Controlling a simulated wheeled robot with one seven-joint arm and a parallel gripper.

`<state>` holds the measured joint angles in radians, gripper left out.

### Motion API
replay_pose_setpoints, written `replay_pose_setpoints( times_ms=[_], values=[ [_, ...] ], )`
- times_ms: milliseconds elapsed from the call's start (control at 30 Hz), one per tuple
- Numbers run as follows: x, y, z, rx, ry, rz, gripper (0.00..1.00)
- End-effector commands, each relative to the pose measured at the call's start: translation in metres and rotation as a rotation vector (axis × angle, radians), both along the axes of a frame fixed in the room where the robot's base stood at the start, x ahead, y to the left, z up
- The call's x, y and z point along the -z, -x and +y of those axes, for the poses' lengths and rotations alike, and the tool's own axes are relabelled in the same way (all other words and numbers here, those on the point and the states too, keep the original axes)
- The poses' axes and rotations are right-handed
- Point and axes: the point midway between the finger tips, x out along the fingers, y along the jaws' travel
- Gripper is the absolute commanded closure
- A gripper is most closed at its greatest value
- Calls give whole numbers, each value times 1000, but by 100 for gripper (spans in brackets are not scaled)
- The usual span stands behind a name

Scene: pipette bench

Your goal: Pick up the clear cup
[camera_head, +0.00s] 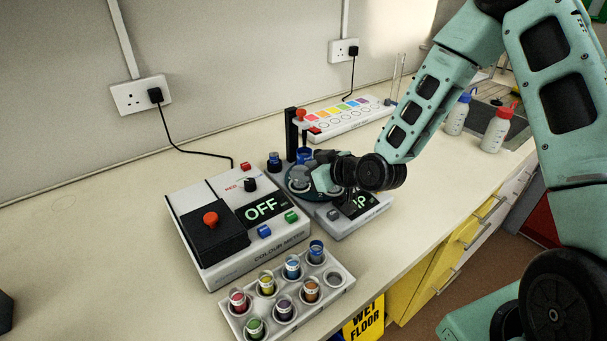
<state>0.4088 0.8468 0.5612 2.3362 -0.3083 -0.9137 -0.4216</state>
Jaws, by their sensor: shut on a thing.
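My gripper (318,178) is low over the grey device with the lit display (348,212), right of the colour meter. Its fingers are shut around a small, pale, see-through round thing (299,177), which looks like the clear cup. The fingers and wrist hide part of it. I cannot tell whether it touches the device below.
The colour meter (191,198) reads OFF. A white rack (338,294) in front holds several cups of coloured liquid; its right-end place looks empty. A dark post (291,133) and a blue-topped item (304,155) stand close behind my gripper. Two bottles (496,130) stand at right.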

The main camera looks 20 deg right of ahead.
Motion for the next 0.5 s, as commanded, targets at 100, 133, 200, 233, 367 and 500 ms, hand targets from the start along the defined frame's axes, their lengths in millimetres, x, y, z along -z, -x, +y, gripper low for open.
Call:
replay_pose_setpoints(
  times_ms=[100, 133, 200, 233, 367, 500],
  values=[
    [-5, 0, 0, 0, 1, -2, 84],
    [-6, 0, 0, 0, 1, -2, 84],
    [-12, 0, 0, 0, 0, -2, 84],
    [-15, -1, 0, 0, 0, -4, 84],
    [-31, -1, 0, 0, 1, -5, 84],
    [-52, -1, 0, 0, 3, -6, 84]
  ],
)
